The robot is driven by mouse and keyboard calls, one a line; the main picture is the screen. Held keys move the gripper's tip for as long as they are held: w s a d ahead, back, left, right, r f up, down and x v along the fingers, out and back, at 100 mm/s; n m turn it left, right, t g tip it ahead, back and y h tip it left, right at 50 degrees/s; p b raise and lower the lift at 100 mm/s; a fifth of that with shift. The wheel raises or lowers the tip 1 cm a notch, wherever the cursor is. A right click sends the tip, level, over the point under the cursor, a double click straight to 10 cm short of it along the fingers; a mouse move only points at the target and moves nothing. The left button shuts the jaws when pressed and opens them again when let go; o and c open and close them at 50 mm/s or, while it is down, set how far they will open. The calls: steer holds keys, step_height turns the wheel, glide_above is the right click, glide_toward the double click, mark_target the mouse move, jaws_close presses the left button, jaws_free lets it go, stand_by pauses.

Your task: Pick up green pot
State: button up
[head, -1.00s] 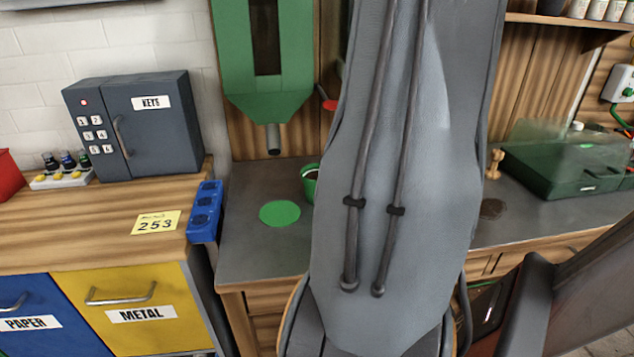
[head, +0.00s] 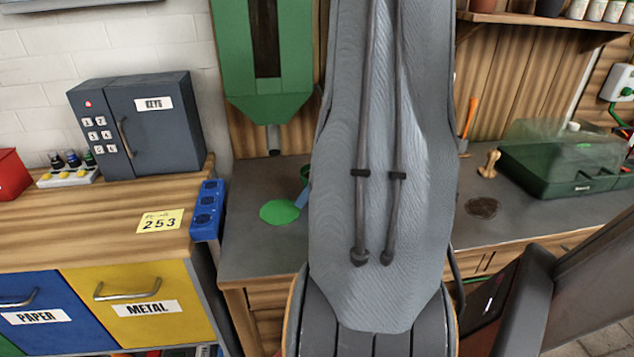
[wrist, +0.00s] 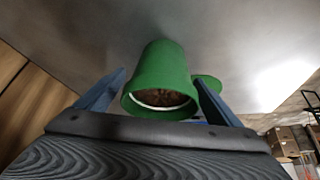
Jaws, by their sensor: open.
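The green pot (wrist: 160,75) shows in the wrist view, with brown soil inside its pale-edged mouth. My gripper (wrist: 160,76) is open, with one blue finger on each side of the pot. The right finger looks very close to the pot; I cannot tell whether it touches. A blue fingertip shows just below that sliver.
A flat green disc (head: 280,212) lies on the grey worktop (head: 262,250) left of the pot. A green dispenser (head: 266,60) hangs above. A dark soil patch (head: 482,207), a wooden peg (head: 489,163) and a green case (head: 560,165) are to the right.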

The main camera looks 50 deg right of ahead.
steer(key=shift+c, duration=0.3)
steer(key=c, duration=1.2)
steer(key=shift+o, duration=0.2)
steer(key=shift+a+r+b, duration=0.1)
steer(key=shift+r+b, duration=0.15)
steer(key=shift+b, duration=0.1)
